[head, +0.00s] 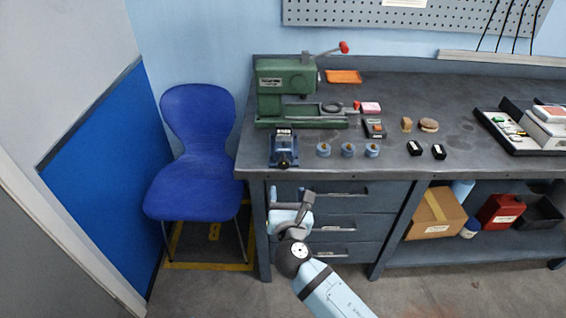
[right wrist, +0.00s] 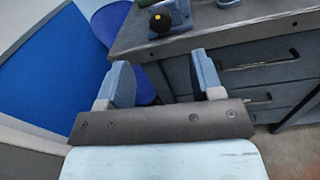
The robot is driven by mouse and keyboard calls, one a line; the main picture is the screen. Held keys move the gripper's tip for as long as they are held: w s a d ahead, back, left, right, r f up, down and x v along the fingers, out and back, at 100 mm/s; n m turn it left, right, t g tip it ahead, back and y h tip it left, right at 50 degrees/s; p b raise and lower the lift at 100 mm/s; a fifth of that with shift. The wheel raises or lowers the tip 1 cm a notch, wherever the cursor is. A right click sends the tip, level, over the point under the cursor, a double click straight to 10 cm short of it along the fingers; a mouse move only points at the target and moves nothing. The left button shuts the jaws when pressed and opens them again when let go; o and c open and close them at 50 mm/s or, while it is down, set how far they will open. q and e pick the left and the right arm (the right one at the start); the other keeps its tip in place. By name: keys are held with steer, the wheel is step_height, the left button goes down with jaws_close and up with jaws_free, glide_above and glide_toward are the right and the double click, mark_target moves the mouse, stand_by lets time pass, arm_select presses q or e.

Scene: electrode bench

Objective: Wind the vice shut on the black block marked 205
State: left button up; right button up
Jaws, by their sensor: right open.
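A small blue vice (head: 284,156) stands at the left front corner of the bench. A dark part with a white marking (head: 284,131) shows at its top; I cannot read the marking surely or tell whether it is the block in the jaws. Two black blocks (head: 414,148) (head: 438,152) with pale marks lie farther right on the bench. My right gripper (head: 290,197) is open and empty, in front of the drawers and below the vice. Its two fingers (right wrist: 163,78) stand apart.
The grey bench (head: 470,95) has a front edge between my right gripper and the vice. Several blue round pieces (head: 348,150) stand right of the vice. A green machine (head: 286,90) with a red-knobbed lever stands behind it. A blue chair (head: 200,150) is at the left.

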mark_target(284, 167)
steer(key=w+b, duration=0.1)
steer(key=w, duration=0.1)
steer(key=w+b, duration=0.1)
steer(key=w, duration=0.2)
steer(key=shift+w+a+f, duration=0.15)
steer(key=shift+w+f, duration=0.05)
steer(key=shift+w, duration=0.15)
steer(key=w+b, duration=0.2)
steer(key=w, duration=0.3)
steer(key=shift+w+a+b, duration=0.15)
steer(key=shift+a+b, duration=0.05)
steer(key=shift+b, duration=0.1)
steer(key=shift+w+r, duration=0.15)
steer(key=shift+w, duration=0.4)
arm_select(q)
steer(key=shift+w+d+f, duration=0.1)
steer(key=shift+w+f, duration=0.05)
steer(key=shift+f, duration=0.4)
steer(key=shift+w+d+f, duration=0.1)
steer(key=shift+w+f, duration=0.05)
steer(key=shift+f, duration=0.4)
steer(key=shift+f, duration=0.1)
arm_select(e)
steer(key=c, duration=0.9)
